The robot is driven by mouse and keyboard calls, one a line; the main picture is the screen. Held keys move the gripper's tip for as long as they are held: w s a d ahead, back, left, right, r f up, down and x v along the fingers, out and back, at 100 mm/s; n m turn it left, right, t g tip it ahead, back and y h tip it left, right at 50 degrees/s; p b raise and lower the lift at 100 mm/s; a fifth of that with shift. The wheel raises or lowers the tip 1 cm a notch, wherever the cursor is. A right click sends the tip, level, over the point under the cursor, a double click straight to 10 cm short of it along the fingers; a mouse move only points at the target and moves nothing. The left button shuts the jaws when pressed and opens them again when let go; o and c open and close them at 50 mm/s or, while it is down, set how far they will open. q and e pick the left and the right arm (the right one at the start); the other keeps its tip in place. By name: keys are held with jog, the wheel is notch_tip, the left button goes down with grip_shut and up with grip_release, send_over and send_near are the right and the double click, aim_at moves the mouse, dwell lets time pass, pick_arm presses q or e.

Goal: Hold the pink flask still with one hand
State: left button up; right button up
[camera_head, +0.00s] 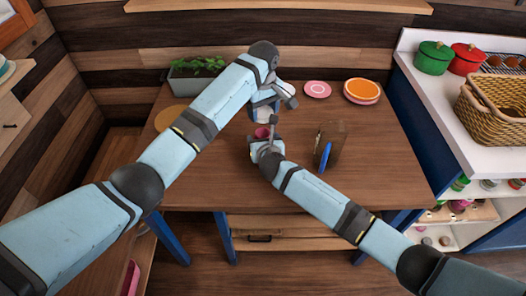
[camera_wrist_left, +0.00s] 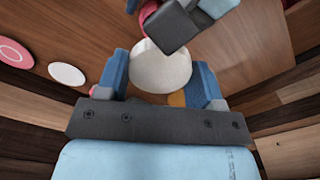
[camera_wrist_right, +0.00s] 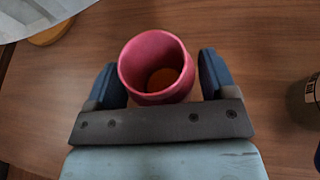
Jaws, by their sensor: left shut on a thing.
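The pink flask (camera_head: 262,132) stands on the wooden table, partly hidden by my grippers in the head view. In the right wrist view, the flask (camera_wrist_right: 155,65) is open-topped, with an orange-brown patch inside. My right gripper (camera_wrist_right: 160,82) is open, its fingers on either side of the flask, with a narrow gap at the right finger. My left gripper (camera_wrist_left: 160,80) is shut on a white round thing (camera_wrist_left: 160,66), above and behind the flask. In the head view, my left gripper (camera_head: 270,103) hides much of that thing.
A pink plate (camera_head: 317,89) and an orange plate (camera_head: 361,91) lie at the table's back right. A brown holder (camera_head: 335,133) with a blue item (camera_head: 325,156) stands right of the flask. A planter (camera_head: 190,84) is at the back left. The table's front left is clear.

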aim_at(263, 134)
jog(key=c, duration=1)
pick_arm(q)
jog(key=shift+f, duration=2.5)
jog(key=shift+f, duration=0.7)
jog(key=shift+s+f, duration=0.15)
jog(key=shift+f, duration=0.15)
pick_arm(e)
jog(key=shift+s+a+r, duration=0.1)
jog(key=shift+r, duration=0.05)
pick_arm(q)
jog(key=shift+a+f, duration=0.1)
jog(key=shift+f, duration=0.1)
jog(key=shift+c, duration=0.3)
jog(key=shift+c, duration=0.5)
jog(key=shift+f, duration=0.1)
